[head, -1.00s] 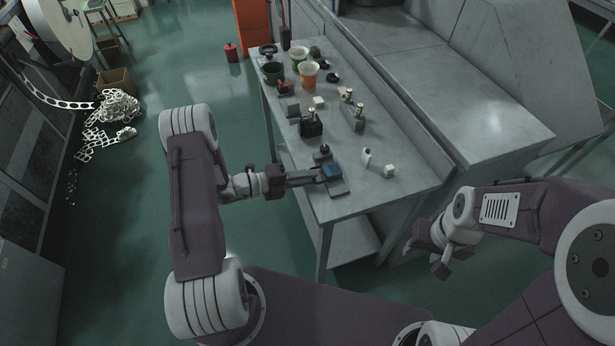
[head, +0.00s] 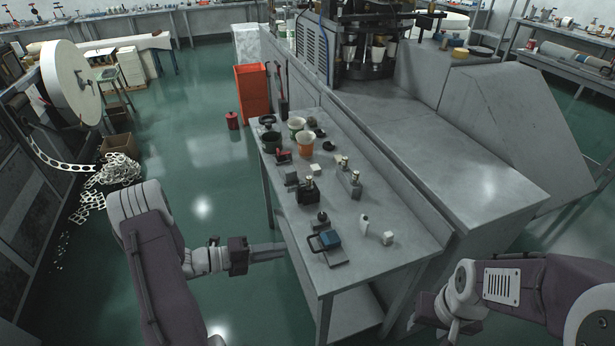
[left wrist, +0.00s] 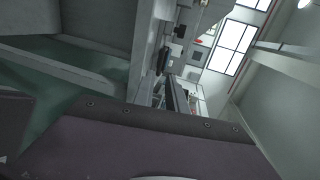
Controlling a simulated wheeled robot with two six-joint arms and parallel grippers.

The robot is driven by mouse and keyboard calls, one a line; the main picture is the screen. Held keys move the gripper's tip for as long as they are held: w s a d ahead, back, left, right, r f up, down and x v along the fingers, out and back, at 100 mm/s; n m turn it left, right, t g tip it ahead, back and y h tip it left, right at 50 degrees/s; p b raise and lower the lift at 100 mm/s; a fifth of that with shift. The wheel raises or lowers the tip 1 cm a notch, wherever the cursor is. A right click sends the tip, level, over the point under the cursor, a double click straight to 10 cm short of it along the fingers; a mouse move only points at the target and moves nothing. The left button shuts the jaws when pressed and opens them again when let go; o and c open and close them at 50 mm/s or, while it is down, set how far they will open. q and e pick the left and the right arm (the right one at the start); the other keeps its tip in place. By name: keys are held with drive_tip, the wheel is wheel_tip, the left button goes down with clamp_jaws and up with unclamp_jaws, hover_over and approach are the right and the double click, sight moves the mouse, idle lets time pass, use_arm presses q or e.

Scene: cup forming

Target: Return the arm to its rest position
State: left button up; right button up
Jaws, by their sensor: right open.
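My left arm comes in from the left, and its gripper (head: 268,252) points right at the left edge of the work table (head: 385,270). My right gripper (head: 430,318) is open and empty at the lower right, off the table's right side. The left wrist view shows a dark bar, grey surfaces and windows, with nothing clearly held.
A large machine (head: 365,50) stands behind. Green floor (head: 205,150) lies open left of the table.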

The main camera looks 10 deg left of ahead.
use_arm(q)
drive_tip(key=s+d+r+m+g, duration=0.3)
drive_tip(key=d+r+m+g, duration=0.1)
drive_tip(key=d+m, duration=0.25)
drive_tip(key=s+d+r+m+g, duration=0.3)
drive_tip(key=d+r+m+g, duration=0.15)
drive_tip(key=d, duration=0.35)
drive_tip(key=s+f+m+g+y, duration=0.25)
drive_tip(key=s+m+y, duration=0.45)
drive_tip(key=s+m, duration=0.45)
drive_tip(key=w+a+f+m+t+y, duration=0.1)
drive_tip(key=a+m, duration=0.4)
drive_tip(key=m, duration=0.5)
drive_tip(key=w+a+f+m+t+y, duration=0.1)
drive_tip(key=w+a+m+t+y, duration=0.1)
drive_tip(key=a+m, duration=0.4)
drive_tip(key=w+m+y, duration=0.1)
drive_tip(key=m+y, duration=0.1)
drive_tip(key=m, duration=0.2)
drive_tip(key=shift+w+f+t+y, duration=0.2)
drive_tip(key=shift+w+t+y, duration=0.05)
drive_tip(key=shift+t+y, duration=0.05)
